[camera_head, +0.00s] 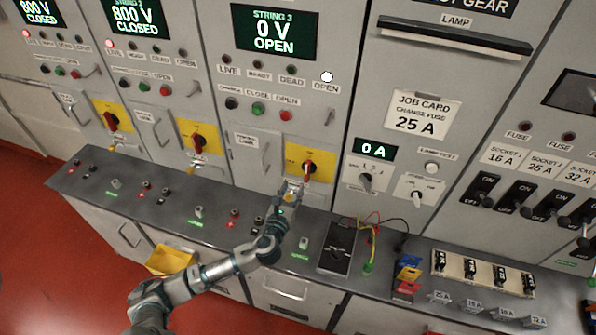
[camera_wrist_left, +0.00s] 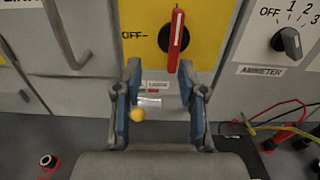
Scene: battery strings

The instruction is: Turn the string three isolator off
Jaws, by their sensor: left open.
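The string 3 isolator has a red handle (camera_head: 309,168) on a yellow plate (camera_head: 296,152), below a display (camera_head: 274,33) reading "STRING 3 0 V OPEN". In the left wrist view the red handle (camera_wrist_left: 175,42) stands near vertical, and the "OFF" mark (camera_wrist_left: 134,35) is to its left. My left gripper (camera_head: 294,184) is open just below the handle and apart from it. In the left wrist view its two fingers (camera_wrist_left: 166,85) reach up toward the plate with nothing gripped. A small yellow ball (camera_wrist_left: 137,114) shows between them. My right gripper is not in view.
The string 3 white lamp (camera_head: 327,77) at OPEN is lit. Strings to the left show 800 V CLOSED. An ammeter knob (camera_head: 366,180) is right of the isolator. A black meter (camera_head: 338,246) with leads and a fuse rack (camera_head: 482,272) sit on the grey ledge below.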

